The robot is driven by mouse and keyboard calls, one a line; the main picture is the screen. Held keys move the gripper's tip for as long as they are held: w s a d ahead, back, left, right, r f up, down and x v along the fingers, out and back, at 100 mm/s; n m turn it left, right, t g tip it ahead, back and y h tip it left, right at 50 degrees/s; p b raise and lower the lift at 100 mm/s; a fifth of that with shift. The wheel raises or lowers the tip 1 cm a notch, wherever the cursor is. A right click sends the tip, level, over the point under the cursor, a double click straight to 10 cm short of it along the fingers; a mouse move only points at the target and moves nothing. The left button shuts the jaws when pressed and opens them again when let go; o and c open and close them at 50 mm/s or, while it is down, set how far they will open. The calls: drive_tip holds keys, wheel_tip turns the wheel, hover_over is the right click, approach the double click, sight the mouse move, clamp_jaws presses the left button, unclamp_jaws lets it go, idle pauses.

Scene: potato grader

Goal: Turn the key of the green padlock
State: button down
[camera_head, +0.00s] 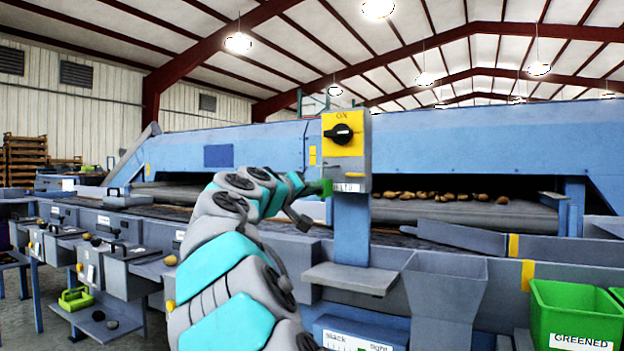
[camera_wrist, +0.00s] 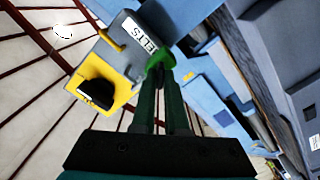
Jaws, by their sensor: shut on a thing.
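The green padlock (camera_wrist: 159,58) shows as a small bright green shape at the lower edge of the grey switch box (camera_wrist: 130,42) in the wrist view. In the head view a small green patch (camera_head: 321,186) shows beside the box's lower left. My gripper (camera_wrist: 163,76) reaches up to the padlock, its two dark fingers close together and shut at the green shape. It seems to be shut on the key, but the fingertips hide the key, so its angle cannot be told. In the head view my gripper (camera_head: 313,189) is small and partly hidden by my arm.
The box has a yellow plate (camera_head: 335,152) with a black rotary knob (camera_head: 339,134) and a white label. It stands on a blue post (camera_head: 351,235). Behind is a conveyor (camera_head: 450,211) with potatoes. A grey hopper (camera_head: 445,285) and green crate (camera_head: 570,318) stand at right.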

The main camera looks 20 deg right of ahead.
drive_tip(key=shift+f+n+p, duration=0.1)
drive_tip(key=shift+n+p, duration=2.05)
drive_tip(key=shift+n, duration=2.65)
drive_tip(key=c, duration=0.9)
unclamp_jaws()
drive_tip(key=shift+c, duration=0.2)
drive_tip(key=shift+a, duration=0.15)
drive_tip(key=b+v, duration=0.1)
drive_tip(key=v, duration=0.6)
drive_tip(key=shift+s+a, duration=0.2)
drive_tip(key=shift+a, duration=0.1)
